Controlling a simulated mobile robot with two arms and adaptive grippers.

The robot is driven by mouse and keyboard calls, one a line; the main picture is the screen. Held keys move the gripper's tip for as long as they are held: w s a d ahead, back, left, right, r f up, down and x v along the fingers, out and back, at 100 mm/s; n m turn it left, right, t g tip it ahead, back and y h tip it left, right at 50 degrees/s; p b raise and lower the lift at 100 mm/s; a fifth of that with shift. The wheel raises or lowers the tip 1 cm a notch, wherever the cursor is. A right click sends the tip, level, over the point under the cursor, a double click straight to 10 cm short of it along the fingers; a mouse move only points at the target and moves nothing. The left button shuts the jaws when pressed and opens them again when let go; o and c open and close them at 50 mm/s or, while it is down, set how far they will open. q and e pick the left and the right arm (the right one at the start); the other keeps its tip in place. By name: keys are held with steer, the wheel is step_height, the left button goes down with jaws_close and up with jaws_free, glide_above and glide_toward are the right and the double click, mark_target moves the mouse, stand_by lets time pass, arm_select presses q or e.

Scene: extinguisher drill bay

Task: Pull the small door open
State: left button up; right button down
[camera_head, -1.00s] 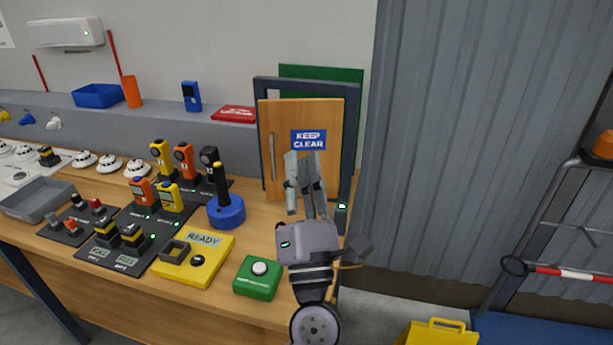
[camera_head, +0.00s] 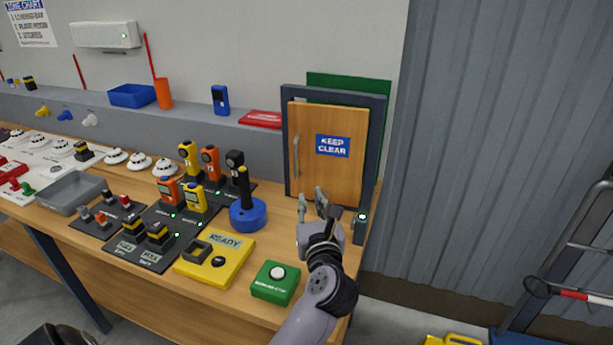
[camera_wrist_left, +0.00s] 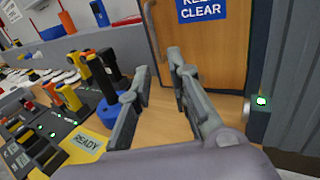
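The small wooden door (camera_head: 340,120) with a blue "KEEP CLEAR" sign stands in a dark frame (camera_head: 376,135) at the back right of the bench. It looks closed or nearly so. Its vertical grey handle (camera_head: 296,156) is on the door's left side and also shows in the left wrist view (camera_wrist_left: 151,32). My left gripper (camera_head: 311,194) is open and empty, low in front of the door and below the handle. In the left wrist view its two fingers (camera_wrist_left: 160,72) are spread apart, with the handle beyond them and not touched. My right gripper is not in view.
A blue-based black joystick (camera_head: 248,212) stands left of my gripper. A green button box (camera_head: 275,282) and a yellow "READY" panel (camera_head: 215,260) are near the front edge. A dark post with a green light (camera_head: 361,226) stands to the right. Bare bench lies below the door.

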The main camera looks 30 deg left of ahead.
arm_select(q)
steer(key=p+x, duration=0.1)
steer(key=x, duration=0.7)
steer(key=shift+a, duration=0.2)
steer(key=shift+w, duration=0.15)
jaws_close()
stand_by(0.4)
jaws_free()
steer(key=shift+d, duration=0.1)
steer(key=v, duration=1.2)
steer(key=shift+c, duration=0.2)
